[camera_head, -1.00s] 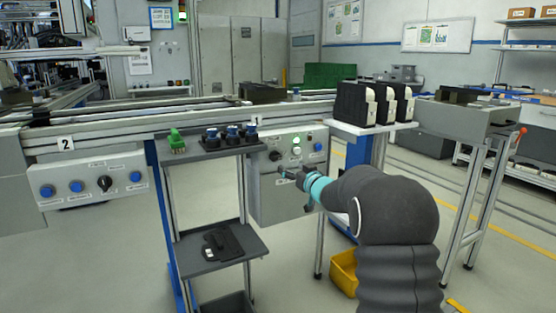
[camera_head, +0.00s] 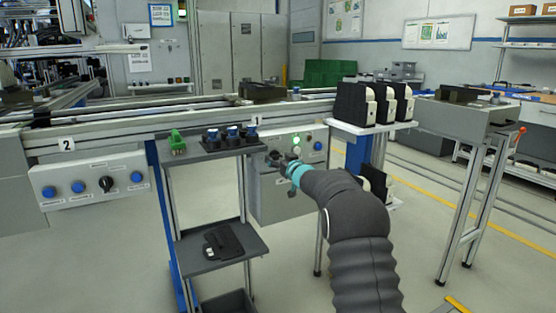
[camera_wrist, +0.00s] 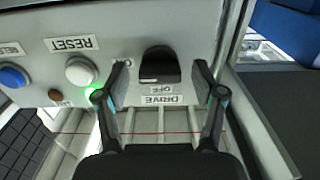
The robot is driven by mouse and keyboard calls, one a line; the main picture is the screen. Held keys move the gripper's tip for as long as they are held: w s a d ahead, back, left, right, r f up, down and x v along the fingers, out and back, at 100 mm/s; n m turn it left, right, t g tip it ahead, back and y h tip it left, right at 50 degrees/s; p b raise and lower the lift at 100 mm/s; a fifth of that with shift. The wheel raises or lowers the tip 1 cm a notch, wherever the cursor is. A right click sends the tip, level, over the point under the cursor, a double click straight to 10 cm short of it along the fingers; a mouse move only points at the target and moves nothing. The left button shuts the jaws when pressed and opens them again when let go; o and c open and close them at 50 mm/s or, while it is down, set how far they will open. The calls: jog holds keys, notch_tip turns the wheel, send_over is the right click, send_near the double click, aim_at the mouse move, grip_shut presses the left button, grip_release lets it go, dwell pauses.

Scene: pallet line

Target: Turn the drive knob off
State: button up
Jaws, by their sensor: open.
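The drive knob (camera_wrist: 160,65) is a black knob on a light grey control panel, with a DRIVE label and an OFF mark beside it, upside down in the wrist view. My gripper (camera_wrist: 162,78) is open, with one finger on each side of the knob; I cannot tell whether either finger touches it. In the head view my gripper (camera_head: 280,160) is at the left part of the station 1 control box (camera_head: 282,205), and it covers the knob there.
A white RESET button (camera_wrist: 80,71) with a green glow beside it and a blue button (camera_wrist: 12,75) sit left of the knob in the wrist view. A shelf stand (camera_head: 215,255) with blue-topped parts (camera_head: 232,132) stands left of the control box.

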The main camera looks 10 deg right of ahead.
jog(key=c, duration=1.1)
jog(key=shift+c, duration=0.2)
jog(key=shift+n+b, duration=4.05)
jog(key=shift+n, duration=4.95)
